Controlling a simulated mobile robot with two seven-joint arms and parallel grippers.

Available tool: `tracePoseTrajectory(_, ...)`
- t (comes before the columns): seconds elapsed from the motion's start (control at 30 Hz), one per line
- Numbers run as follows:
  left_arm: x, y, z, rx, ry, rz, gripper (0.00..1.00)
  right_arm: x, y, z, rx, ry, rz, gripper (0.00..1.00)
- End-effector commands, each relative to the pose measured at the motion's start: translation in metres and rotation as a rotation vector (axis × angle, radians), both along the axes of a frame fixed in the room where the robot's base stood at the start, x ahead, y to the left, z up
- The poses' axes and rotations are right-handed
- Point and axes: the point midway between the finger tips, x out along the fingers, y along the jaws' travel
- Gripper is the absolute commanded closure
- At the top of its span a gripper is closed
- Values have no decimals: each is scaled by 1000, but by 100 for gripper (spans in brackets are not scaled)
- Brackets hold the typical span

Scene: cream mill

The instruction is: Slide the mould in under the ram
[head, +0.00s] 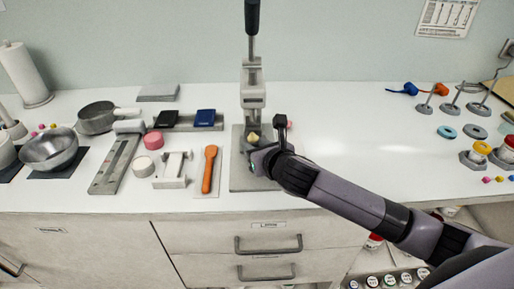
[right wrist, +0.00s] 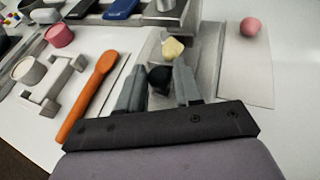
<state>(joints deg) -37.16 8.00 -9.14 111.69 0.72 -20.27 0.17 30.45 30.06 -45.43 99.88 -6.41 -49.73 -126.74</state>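The press stands at the back middle of the counter, with its grey ram column (head: 252,88) over a grey base plate (head: 240,180). A small pale yellow piece (head: 253,137) shows low at the column; it also shows in the right wrist view (right wrist: 173,48). My right gripper (head: 258,160) is low over the base plate, in front of the yellow piece. The mould's body is largely hidden. My left gripper is not in view.
An orange spoon (head: 210,170) lies close left of the base plate, beside a white stand (head: 174,170). A pink ball (right wrist: 250,27) is right of the press. A pan (head: 97,117) and steel bowl (head: 50,148) stand farther left.

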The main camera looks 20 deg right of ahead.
Motion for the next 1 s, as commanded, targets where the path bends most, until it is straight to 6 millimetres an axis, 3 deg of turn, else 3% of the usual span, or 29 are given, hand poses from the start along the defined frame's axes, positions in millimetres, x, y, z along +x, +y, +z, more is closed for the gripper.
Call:
tracePoseTrajectory(0.6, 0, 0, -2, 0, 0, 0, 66, -60, -7, 25, -1, -1, 0, 66)
tracePoseTrajectory(1.0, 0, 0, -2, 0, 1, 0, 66, -65, -7, 27, 1, 0, 0, 66)
